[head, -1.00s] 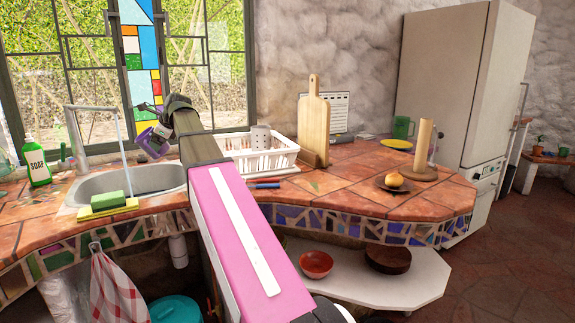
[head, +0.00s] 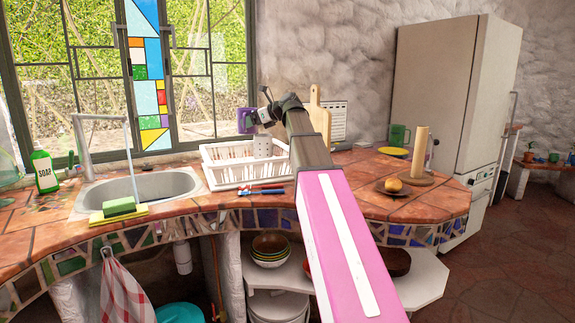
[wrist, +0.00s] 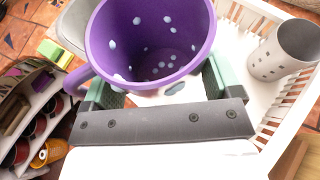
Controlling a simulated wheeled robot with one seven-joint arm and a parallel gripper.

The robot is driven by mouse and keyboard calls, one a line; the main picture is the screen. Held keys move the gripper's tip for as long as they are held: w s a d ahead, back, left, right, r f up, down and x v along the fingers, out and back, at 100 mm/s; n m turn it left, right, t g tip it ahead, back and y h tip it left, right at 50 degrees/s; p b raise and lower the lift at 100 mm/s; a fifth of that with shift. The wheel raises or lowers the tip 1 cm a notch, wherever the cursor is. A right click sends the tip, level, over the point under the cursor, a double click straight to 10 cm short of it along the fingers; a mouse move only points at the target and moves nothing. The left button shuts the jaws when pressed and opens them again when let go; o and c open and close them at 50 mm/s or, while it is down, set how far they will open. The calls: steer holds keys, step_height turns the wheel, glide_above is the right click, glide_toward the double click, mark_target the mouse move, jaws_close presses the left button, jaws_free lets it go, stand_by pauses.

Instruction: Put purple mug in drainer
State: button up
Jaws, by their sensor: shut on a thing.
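The purple mug (head: 246,121) is up in the air above the white drainer (head: 218,179) in the head view. In the wrist view the purple mug (wrist: 185,40) shows its open mouth and pale spots inside, with its handle at the left. My gripper (head: 266,113) is shut on the mug; its green-padded fingers also show in the wrist view (wrist: 158,92), on both sides of the mug. The drainer's slatted rim (wrist: 262,12) lies below and to the right of the mug there.
A grey perforated utensil cup (head: 262,146) stands in the drainer, at the right in the wrist view (wrist: 285,52). The cutting board (head: 320,110) stands right of the drainer, partly behind my arm. The sink (head: 150,188) with running tap is left. Blue and red items (head: 262,190) lie in front.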

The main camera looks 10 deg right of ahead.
steer(key=w+d+f, duration=0.3)
steer(key=d+f, duration=0.7)
steer(key=shift+w+d+f, duration=0.2)
steer(key=shift+d+f, duration=0.2)
steer(key=shift+f, duration=0.35)
steer(key=o, duration=0.9)
steer(key=v, duration=1.2)
steer(key=shift+r, duration=0.45)
